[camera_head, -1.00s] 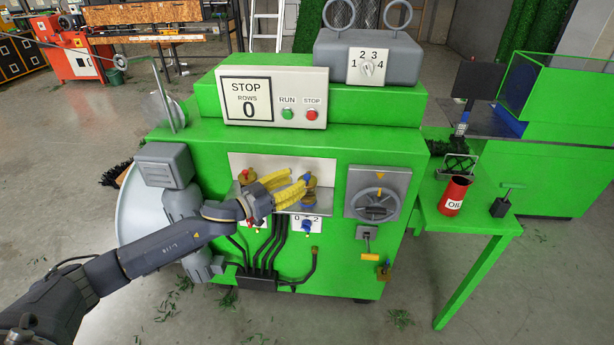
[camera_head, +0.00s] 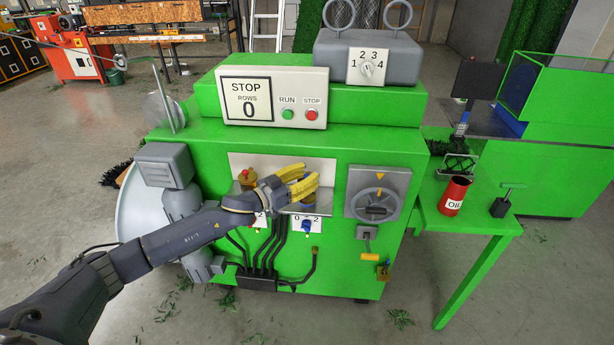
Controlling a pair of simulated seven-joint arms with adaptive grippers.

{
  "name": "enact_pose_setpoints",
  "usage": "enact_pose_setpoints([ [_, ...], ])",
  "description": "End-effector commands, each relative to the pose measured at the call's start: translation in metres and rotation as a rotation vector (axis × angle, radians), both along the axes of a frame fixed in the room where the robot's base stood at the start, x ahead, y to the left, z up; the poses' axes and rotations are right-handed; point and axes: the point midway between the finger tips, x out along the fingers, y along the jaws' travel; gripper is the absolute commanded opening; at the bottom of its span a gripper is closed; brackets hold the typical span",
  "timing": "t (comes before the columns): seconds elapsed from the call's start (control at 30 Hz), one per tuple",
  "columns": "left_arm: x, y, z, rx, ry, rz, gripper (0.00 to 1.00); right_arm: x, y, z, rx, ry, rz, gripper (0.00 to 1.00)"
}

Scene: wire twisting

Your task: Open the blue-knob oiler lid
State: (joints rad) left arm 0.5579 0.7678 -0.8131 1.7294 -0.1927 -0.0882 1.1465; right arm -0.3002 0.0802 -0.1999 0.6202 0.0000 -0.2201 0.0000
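The blue-knob oiler (camera_head: 308,204) stands on the ledge of the green machine's front. I cannot tell whether the fingers touch the knob. My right gripper is not in view.
A red-knob oiler (camera_head: 246,178) stands to the left on the same ledge, close behind my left wrist. A blue selector knob (camera_head: 306,226) sits below. The handwheel (camera_head: 376,204) is to the right. A red oil can (camera_head: 454,196) stands on the green side table (camera_head: 470,222).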

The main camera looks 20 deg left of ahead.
Motion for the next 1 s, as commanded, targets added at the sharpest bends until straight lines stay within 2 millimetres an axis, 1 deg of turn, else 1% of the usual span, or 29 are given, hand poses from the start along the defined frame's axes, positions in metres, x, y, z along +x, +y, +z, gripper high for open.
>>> enact_pose_setpoints([
  [0.03, -0.0001, 0.0001, 0.0000, 0.000, 0.000, 0.000, 0.25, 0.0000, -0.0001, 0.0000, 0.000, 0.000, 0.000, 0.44],
  [0.2, -0.0002, 0.0001, 0.0000, 0.000, 0.000, 0.000, 0.06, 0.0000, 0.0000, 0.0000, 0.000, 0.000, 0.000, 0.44],
  [0.27, -0.0002, 0.0001, 0.0000, 0.000, 0.000, 0.000, 0.00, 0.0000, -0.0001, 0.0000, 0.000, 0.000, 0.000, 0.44],
  [0.7, 0.0001, -0.0002, 0.0021, -0.002, -0.002, 0.001, 0.00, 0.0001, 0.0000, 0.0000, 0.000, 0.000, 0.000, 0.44],
  [1.0, 0.0005, -0.0024, 0.0041, -0.004, -0.006, 0.036, 0.00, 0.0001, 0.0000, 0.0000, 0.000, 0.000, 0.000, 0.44],
])
